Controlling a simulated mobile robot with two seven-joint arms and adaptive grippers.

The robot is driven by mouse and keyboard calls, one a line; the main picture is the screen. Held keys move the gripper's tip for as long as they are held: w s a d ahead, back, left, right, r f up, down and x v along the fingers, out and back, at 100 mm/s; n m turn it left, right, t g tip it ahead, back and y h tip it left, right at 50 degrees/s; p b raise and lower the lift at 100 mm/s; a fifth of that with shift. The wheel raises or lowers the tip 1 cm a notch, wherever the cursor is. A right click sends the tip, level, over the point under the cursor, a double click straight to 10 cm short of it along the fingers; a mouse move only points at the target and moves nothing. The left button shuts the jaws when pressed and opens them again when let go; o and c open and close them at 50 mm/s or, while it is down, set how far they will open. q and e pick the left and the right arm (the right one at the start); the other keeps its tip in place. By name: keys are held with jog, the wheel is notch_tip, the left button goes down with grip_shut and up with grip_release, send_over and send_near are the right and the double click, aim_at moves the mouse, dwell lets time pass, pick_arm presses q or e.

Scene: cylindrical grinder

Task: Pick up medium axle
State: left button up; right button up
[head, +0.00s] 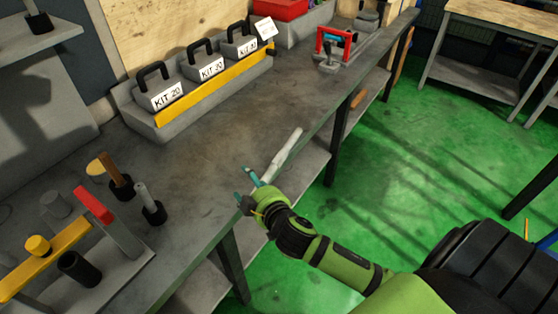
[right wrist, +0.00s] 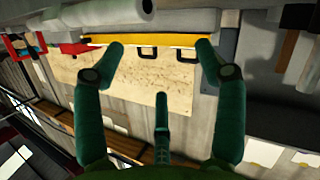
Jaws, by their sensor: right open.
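A pale grey stepped axle (head: 286,151) lies on the workbench (head: 215,140) near its front edge, and I take it for the medium axle. My right gripper (head: 248,186) is at the bench's front edge, close to the axle's near end. Its teal fingers are spread and nothing shows between them; a gap or touch with the axle cannot be told. My left gripper is out of view.
Several grey kit boxes (head: 208,68) stand behind a yellow bar at the back. Upright rods in black holders (head: 150,203) and a yellow-and-red fixture (head: 100,207) fill the bench's left end. A red-handled device (head: 335,45) stands farther right. The bench's middle is clear.

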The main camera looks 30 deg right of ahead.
jog(key=w+a+r+n+t+y, duration=0.3)
jog(key=w+a+r+n+y, duration=0.1)
jog(key=w+r+n+y, duration=0.3)
jog(key=n+g+h, duration=0.3)
jog(key=n+g, duration=0.9)
send_near(278, 155)
notch_tip(278, 155, down, 3)
jog(key=x, duration=0.2)
jog(key=p+x, duration=0.1)
jog(key=x, duration=0.2)
jog(key=shift+w+a+p, duration=0.35)
jog(key=shift+w+a, duration=0.05)
jog(key=shift+w, duration=0.1)
jog(key=shift+w+a+f, duration=0.1)
jog(key=shift+w+f, duration=0.15)
jog(key=shift+f, duration=0.2)
grip_shut()
jog(key=shift+w+r, duration=0.15)
jog(key=shift+r, duration=0.05)
